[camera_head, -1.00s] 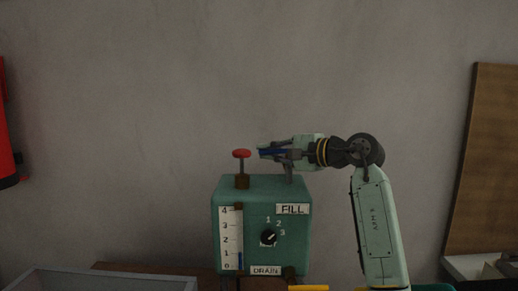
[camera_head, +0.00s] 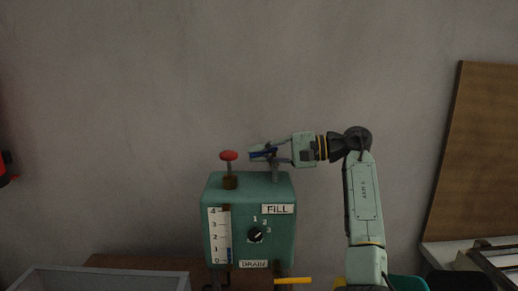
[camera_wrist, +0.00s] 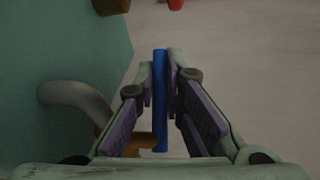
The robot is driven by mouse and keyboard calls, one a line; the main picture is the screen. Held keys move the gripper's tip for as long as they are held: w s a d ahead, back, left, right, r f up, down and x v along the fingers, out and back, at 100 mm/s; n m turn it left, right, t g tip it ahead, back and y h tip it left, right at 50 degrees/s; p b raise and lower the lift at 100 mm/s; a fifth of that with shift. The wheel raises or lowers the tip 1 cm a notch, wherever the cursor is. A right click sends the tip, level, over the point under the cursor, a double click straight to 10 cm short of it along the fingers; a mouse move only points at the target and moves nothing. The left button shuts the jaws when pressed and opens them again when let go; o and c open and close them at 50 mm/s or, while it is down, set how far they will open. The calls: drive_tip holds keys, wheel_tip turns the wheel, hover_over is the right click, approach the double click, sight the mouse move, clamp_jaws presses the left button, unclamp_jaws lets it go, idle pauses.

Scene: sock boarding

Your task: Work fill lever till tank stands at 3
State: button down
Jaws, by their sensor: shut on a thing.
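The green tank unit (camera_head: 218,190) stands with a FILL plate (camera_head: 278,209) at its upper right. Its white gauge (camera_head: 216,236) is marked 0 to 4, and a short blue column in it reaches about 1. My gripper (camera_head: 256,153) is above the tank's top and shut on a blue bar, which looks like the fill lever's handle. In the wrist view the blue bar (camera_wrist: 160,100) runs between the fingers. A grey bent pipe (camera_wrist: 75,100) shows beside them. The lever's joint is partly hidden by the gripper.
A red knob (camera_head: 229,155) on a brass base stands left of my gripper. A small black dial (camera_head: 255,235) marked 1 to 3 is on the front. A yellow handle (camera_head: 293,281) is near the DRAIN plate (camera_head: 254,264). A grey bin (camera_head: 100,280) is front left.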

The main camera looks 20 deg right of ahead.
idle(0.4)
drive_tip(key=c, duration=1.9)
unclamp_jaws()
drive_tip(key=shift+d, duration=0.1)
drive_tip(key=shift+c, duration=0.2)
drive_tip(key=v, duration=1.2)
